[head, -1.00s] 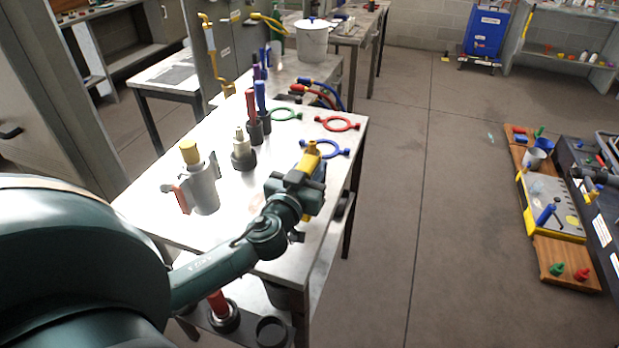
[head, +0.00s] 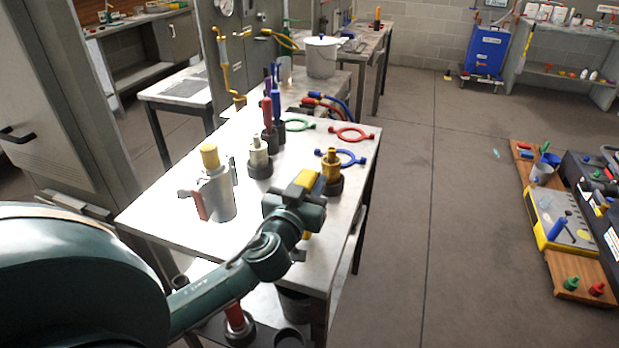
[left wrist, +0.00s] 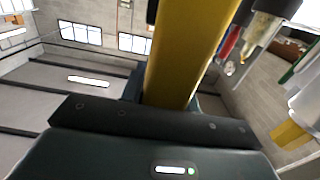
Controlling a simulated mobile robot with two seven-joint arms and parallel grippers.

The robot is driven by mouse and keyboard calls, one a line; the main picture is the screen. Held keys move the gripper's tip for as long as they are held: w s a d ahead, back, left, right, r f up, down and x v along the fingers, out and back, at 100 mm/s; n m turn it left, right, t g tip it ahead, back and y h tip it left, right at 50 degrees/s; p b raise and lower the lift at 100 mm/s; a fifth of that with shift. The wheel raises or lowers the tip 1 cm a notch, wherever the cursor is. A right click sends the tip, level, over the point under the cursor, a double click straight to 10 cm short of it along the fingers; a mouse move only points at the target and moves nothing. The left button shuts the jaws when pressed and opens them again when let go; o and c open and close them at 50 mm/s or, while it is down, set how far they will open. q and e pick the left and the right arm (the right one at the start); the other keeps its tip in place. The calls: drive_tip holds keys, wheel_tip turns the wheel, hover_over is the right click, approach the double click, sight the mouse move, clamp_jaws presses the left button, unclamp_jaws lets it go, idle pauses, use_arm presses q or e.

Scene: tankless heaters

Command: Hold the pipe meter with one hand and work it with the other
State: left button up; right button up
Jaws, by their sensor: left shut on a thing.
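My left gripper (head: 296,210) reaches over the right part of the near metal table. It is shut on a yellow bar-like thing (head: 304,181), which stands up between the jaws in the left wrist view (left wrist: 185,55). This may be the pipe meter, but I see no dial or scale on it. The gripper hides much of it in the head view. A brass-coloured fitting in a dark round holder (head: 332,184) stands just beyond the gripper. My right gripper is in neither view.
On the table (head: 165,215) stand a grey canister (head: 217,193) with yellow cap and red lever, a pale fitting (head: 258,156) in a dark base, and red (head: 267,112) and blue upright tools. Green, red (head: 351,135) and blue rings lie at the back.

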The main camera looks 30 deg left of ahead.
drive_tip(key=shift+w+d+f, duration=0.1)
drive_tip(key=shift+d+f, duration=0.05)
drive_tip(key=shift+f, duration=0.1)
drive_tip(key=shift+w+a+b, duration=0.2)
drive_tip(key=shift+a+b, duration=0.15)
drive_tip(key=shift+b, duration=0.7)
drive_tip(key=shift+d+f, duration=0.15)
idle(0.6)
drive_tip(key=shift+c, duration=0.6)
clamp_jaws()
